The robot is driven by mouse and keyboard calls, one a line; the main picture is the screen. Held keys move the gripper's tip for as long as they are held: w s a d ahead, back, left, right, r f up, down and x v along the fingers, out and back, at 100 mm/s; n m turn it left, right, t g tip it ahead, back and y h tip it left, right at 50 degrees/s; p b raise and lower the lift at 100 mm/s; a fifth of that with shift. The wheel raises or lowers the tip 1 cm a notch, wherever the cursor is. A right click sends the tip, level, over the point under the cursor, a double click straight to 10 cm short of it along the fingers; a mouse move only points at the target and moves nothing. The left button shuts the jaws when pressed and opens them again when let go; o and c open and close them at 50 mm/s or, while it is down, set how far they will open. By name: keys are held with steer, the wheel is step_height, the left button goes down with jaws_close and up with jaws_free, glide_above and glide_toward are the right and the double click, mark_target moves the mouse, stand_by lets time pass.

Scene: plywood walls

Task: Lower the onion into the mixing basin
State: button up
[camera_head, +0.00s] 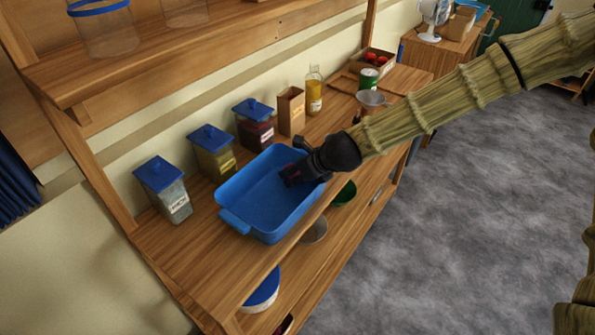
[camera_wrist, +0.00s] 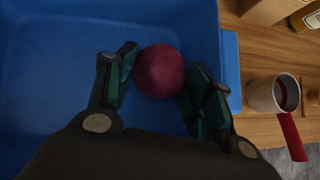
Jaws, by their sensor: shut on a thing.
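The mixing basin is a blue rectangular tub (camera_head: 250,193) on the wooden worktop, and its floor fills much of the wrist view (camera_wrist: 55,60). My gripper (camera_head: 293,174) reaches into the basin's far right end, below or near rim height. The onion is a round, dark red-purple ball (camera_wrist: 160,72) between the two fingers of my gripper (camera_wrist: 163,68) in the wrist view. The fingers are shut on it.
Blue-lidded jars (camera_head: 163,188) stand along the wall behind the basin. A paper bag (camera_head: 291,110) and an oil bottle (camera_head: 314,92) stand farther along. A pot with a red handle (camera_wrist: 272,95) is right of the basin. A shelf (camera_head: 165,55) overhangs the worktop.

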mark_target(318, 187)
steer(key=shift+f+b, duration=0.5)
steer(key=shift+f, duration=0.15)
stand_by(0.5)
stand_by(0.4)
steer(key=o, duration=1.1)
steer(key=shift+o, duration=0.2)
steer(key=shift+d+r, duration=0.1)
steer(key=v, duration=1.1)
steer(key=shift+s+d+r, duration=0.15)
steer(key=shift+s+r, duration=0.05)
steer(key=shift+s, duration=0.05)
